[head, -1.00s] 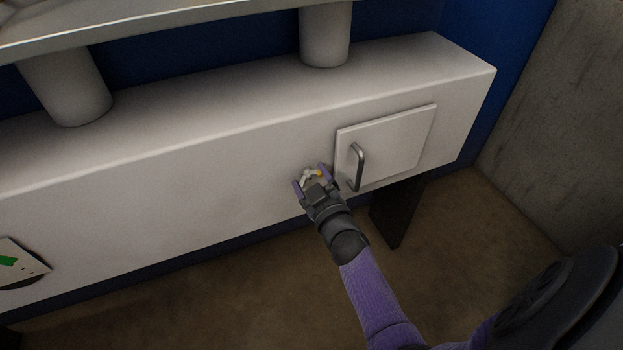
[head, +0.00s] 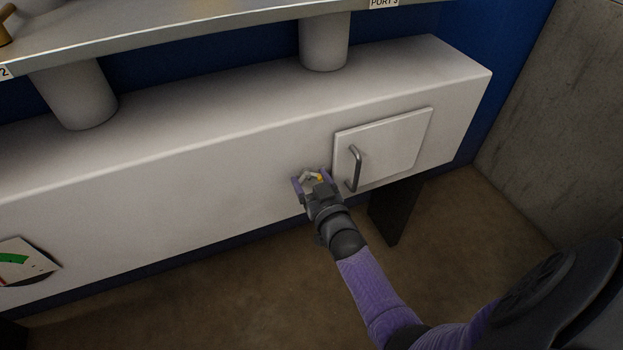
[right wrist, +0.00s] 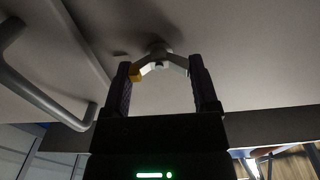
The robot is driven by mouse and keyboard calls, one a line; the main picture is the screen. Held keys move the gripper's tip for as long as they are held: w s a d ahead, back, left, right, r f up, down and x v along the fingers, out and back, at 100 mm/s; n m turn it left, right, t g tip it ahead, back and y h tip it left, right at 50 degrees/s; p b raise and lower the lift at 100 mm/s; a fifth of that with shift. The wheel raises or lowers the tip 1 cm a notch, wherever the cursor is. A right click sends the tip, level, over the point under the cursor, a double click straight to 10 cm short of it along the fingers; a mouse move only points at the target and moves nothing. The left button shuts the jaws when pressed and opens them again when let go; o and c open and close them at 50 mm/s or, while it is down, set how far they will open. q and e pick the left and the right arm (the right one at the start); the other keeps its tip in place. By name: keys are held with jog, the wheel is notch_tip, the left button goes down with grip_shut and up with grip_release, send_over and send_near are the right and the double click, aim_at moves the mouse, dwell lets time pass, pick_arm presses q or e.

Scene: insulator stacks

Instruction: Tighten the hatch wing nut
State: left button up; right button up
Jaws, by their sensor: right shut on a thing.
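The wing nut (head: 311,175) is on the white box front, just left of the hatch. In the right wrist view the wing nut (right wrist: 158,58) is grey with two spread wings, one tipped yellow. My right gripper (head: 311,178) is shut on it, one finger on each wing; the right wrist view shows the fingers (right wrist: 160,85) on either side. The hatch (head: 392,143) is a white square panel lying against the box front, with a grey bar handle (head: 354,168) at its left. My left gripper is not in view.
A gauge with a green band (head: 22,262) is at the lower left of the white box (head: 180,180). A shelf edge (head: 180,38) with round posts (head: 325,45) is above. A dark leg (head: 396,208) stands below the hatch. A concrete wall (head: 560,110) is at the right.

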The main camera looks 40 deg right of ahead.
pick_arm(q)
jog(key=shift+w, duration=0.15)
pick_arm(e)
jog(key=o, duration=0.8)
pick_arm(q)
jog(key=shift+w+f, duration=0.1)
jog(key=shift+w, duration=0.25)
pick_arm(e)
jog(key=o, duration=0.3)
jog(key=shift+s+a+r+p, duration=0.1)
jog(key=shift+s+p, duration=0.2)
jog(key=shift+s, duration=0.05)
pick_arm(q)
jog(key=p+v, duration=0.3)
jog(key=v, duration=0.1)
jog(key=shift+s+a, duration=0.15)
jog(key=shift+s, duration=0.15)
pick_arm(e)
jog(key=v, duration=0.9)
jog(key=shift+s, duration=0.15)
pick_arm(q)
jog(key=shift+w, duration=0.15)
